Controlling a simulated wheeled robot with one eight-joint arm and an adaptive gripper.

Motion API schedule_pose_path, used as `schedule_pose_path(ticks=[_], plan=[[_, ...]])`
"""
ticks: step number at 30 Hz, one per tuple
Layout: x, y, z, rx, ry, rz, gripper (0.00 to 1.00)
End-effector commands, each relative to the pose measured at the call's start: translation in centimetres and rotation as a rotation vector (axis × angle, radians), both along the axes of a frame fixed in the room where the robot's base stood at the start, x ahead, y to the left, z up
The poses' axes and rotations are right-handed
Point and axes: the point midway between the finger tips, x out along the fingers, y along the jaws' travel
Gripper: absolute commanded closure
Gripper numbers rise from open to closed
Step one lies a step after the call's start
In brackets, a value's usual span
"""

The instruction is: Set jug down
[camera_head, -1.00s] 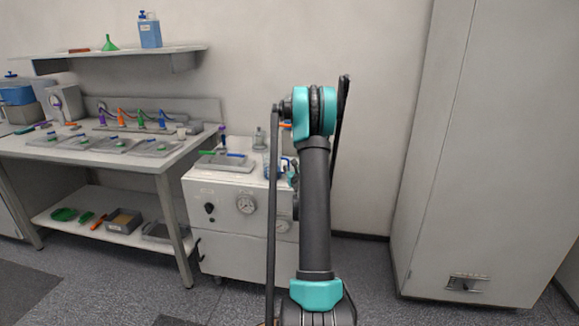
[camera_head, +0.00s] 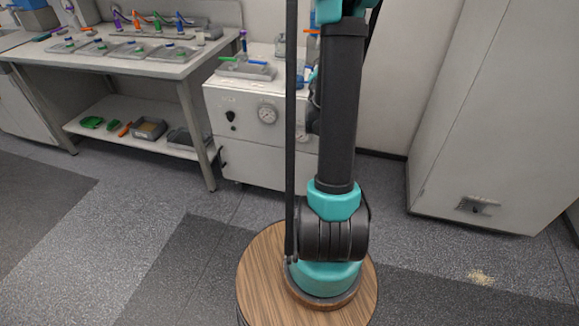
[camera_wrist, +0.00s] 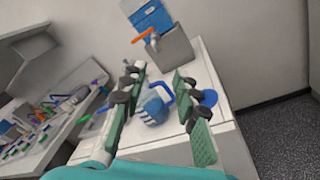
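A small blue and white jug (camera_wrist: 153,110) with a blue handle shows in the wrist view, over the white top of a cabinet (camera_wrist: 222,112). It appears to stand on that top. My gripper (camera_wrist: 160,72) has its two green-padded fingers spread wide, one to each side of the jug in the picture. I see no finger touching the jug; the exact depth between them is hard to tell. In the head view the cabinet (camera_head: 262,150) stands behind my arm, which hides my gripper and most of the jug's area.
A grey box (camera_wrist: 172,62) with an orange-handled part and a blue container (camera_wrist: 150,16) stand at the cabinet's back. A round blue piece (camera_wrist: 208,97) lies right of the jug. A tray (camera_head: 245,70) sits on the cabinet's left. A workbench (camera_head: 150,60) with several trays stands left.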

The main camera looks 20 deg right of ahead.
Motion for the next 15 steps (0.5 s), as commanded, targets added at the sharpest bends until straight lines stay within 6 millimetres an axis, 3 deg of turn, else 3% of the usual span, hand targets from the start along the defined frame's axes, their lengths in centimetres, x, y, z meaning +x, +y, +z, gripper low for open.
schedule_pose_path(ticks=[3,7,11,15], plan=[[-3.6,1.0,0.8,0.316,-0.084,-0.105,0.7],[-7.8,2.6,-0.4,0.665,-0.144,-0.234,0.7],[-12.6,5.3,-3.2,1.006,-0.165,-0.38,0.7],[-18.3,9.7,-7.1,1.35,-0.143,-0.561,0.7]])
